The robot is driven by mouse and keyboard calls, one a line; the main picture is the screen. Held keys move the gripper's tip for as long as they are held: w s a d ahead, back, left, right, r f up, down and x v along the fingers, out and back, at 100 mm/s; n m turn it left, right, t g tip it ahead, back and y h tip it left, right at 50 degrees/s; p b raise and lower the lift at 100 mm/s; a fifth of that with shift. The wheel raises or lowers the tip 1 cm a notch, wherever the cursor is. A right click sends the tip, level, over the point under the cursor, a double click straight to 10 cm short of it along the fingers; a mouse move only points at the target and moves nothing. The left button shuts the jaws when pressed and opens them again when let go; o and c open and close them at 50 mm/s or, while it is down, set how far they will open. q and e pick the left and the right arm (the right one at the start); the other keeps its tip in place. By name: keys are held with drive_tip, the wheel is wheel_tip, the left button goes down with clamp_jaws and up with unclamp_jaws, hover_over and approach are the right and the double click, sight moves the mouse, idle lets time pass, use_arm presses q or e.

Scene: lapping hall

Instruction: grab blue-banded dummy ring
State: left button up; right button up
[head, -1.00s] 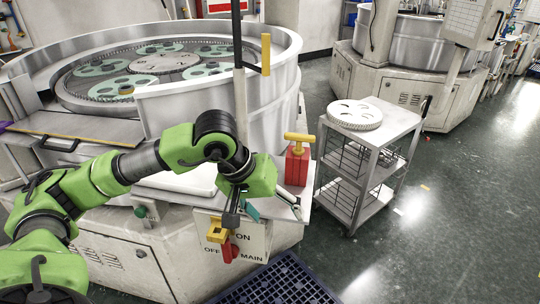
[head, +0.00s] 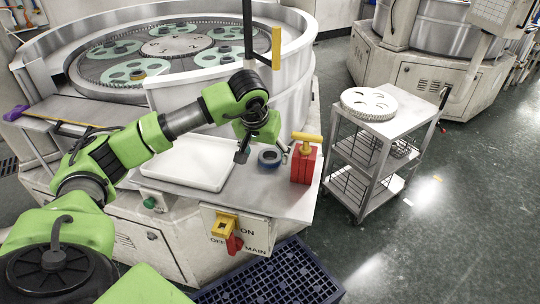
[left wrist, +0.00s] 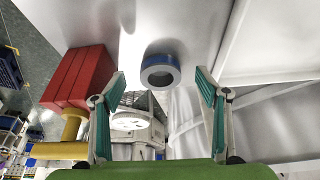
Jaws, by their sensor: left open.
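The blue-banded dummy ring (head: 269,158) sits on the grey metal ledge of the lapping machine, between a white tray and a red block. In the left wrist view the ring (left wrist: 160,72) shows a grey face, a dark hole and a blue band, and it lies between and beyond the fingertips. My left gripper (head: 262,152) is open and empty, close to the ring in the head view. In the left wrist view its two teal-padded fingers (left wrist: 160,88) are spread apart. My right gripper is not in view.
The red block with a yellow T-handle (head: 304,163) stands just right of the ring; it also shows in the left wrist view (left wrist: 78,78). The white tray (head: 186,165) lies left. A yellow-handled upright post (head: 276,50) rises behind. A cart (head: 392,126) stands to the right.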

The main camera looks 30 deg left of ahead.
sight(269, 153)
use_arm(q)
drive_tip(key=shift+w+a+r+p, duration=0.15)
drive_tip(key=shift+w+p, duration=0.2)
drive_tip(key=shift+w, duration=0.25)
drive_tip(key=shift+w+a+p, duration=0.15)
drive_tip(key=shift+w+p, duration=0.15)
drive_tip(key=shift+w, duration=0.3)
drive_tip(key=x, duration=0.2)
drive_tip(key=shift+w+f, duration=0.1)
drive_tip(key=shift+f, duration=0.5)
drive_tip(key=shift+c, duration=1.2)
drive_tip(key=c, duration=1.3)
drive_tip(key=shift+w+r, duration=0.1)
drive_tip(key=shift+c, duration=0.4)
